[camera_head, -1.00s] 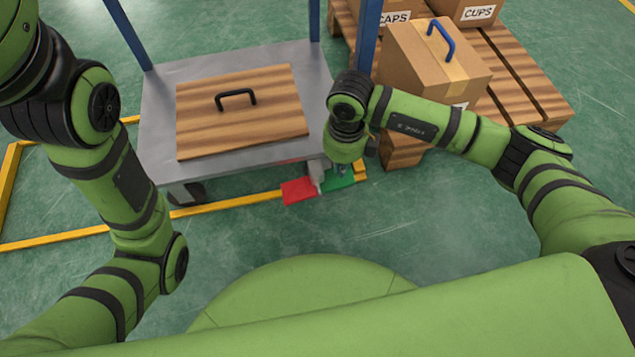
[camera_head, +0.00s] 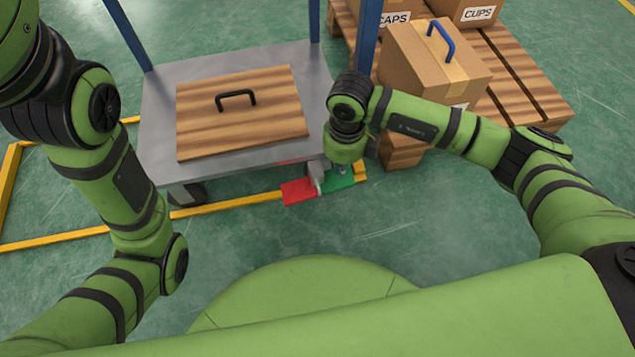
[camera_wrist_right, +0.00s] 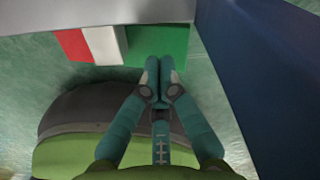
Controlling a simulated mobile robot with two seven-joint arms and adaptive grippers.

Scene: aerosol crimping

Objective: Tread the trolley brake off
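The trolley (camera_head: 160,110) stands in front of me, with a grey shelf and blue posts. At its near right edge, low down, are a red plate (camera_head: 298,191) and a green plate (camera_head: 340,181), with a grey pedal piece (camera_head: 316,176) between them. In the right wrist view the red plate (camera_wrist_right: 73,45), the pale pedal piece (camera_wrist_right: 102,45) and the green plate (camera_wrist_right: 157,43) sit side by side. My right gripper (camera_wrist_right: 159,62) points at the green plate, its fingers together and nothing between them. I cannot tell whether they touch it. My left gripper is out of view.
A wooden board (camera_head: 200,125) with a black handle lies on the shelf. A pallet (camera_head: 525,75) with cardboard boxes (camera_head: 455,75) stands to the right, close to my right arm. Yellow floor lines (camera_head: 225,204) run under the trolley. The floor in front is clear.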

